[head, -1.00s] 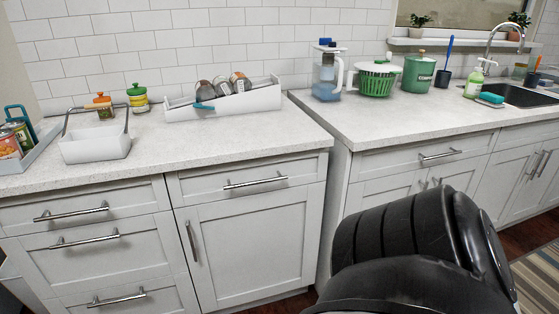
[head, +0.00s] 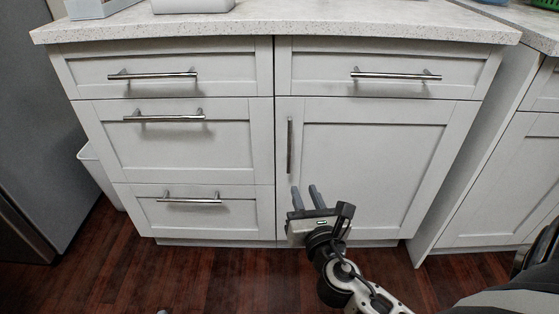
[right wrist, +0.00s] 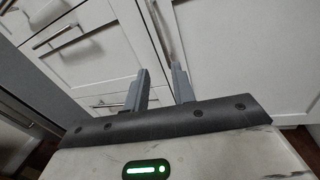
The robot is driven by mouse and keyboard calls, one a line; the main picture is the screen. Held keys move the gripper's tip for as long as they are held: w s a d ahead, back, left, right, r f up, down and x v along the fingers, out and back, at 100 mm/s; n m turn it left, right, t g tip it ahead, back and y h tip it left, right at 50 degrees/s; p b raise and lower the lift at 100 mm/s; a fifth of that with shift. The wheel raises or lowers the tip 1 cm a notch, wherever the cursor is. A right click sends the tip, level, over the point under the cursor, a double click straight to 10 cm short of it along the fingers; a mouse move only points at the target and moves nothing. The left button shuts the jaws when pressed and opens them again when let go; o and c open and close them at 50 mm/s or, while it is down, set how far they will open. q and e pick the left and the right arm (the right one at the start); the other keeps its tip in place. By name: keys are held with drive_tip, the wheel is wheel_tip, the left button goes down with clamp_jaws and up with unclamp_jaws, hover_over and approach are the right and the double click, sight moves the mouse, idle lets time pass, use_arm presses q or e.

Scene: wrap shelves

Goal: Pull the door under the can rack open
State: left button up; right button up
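The door (head: 380,165) is a pale grey shaker panel below the right-hand drawer, and it is closed flush. Its upright metal handle (head: 290,146) is near its left edge and also shows in the right wrist view (right wrist: 172,40). The can rack is outside the current views. My right gripper (head: 307,191) is low in front of the door's left edge, a little below the handle. Its two fingers (right wrist: 160,88) point toward the cabinet, apart and with nothing between them. My left gripper is not in view.
Drawers with horizontal bar handles (head: 165,118) are left of the door, and another drawer (head: 395,73) is above it. The countertop (head: 300,22) overhangs them. A white bin (head: 98,175) stands at the left. The dark wood floor (head: 110,250) in front looks clear.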

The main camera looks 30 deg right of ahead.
sight(290, 149)
drive_tip(key=shift+n, duration=0.6)
drive_tip(key=x, duration=0.5)
drive_tip(key=b+x, duration=0.1)
drive_tip(key=x, duration=0.4)
drive_tip(key=b+x, duration=0.1)
drive_tip(key=x, duration=0.4)
drive_tip(key=shift+w+d+r, duration=0.15)
drive_tip(key=shift+d+r, duration=0.05)
drive_tip(key=shift+r, duration=0.15)
drive_tip(key=shift+w+d, duration=0.2)
drive_tip(key=shift+w, duration=0.35)
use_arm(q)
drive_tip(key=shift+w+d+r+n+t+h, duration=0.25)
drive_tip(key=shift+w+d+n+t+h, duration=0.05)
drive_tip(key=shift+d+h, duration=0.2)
use_arm(e)
clamp_jaws()
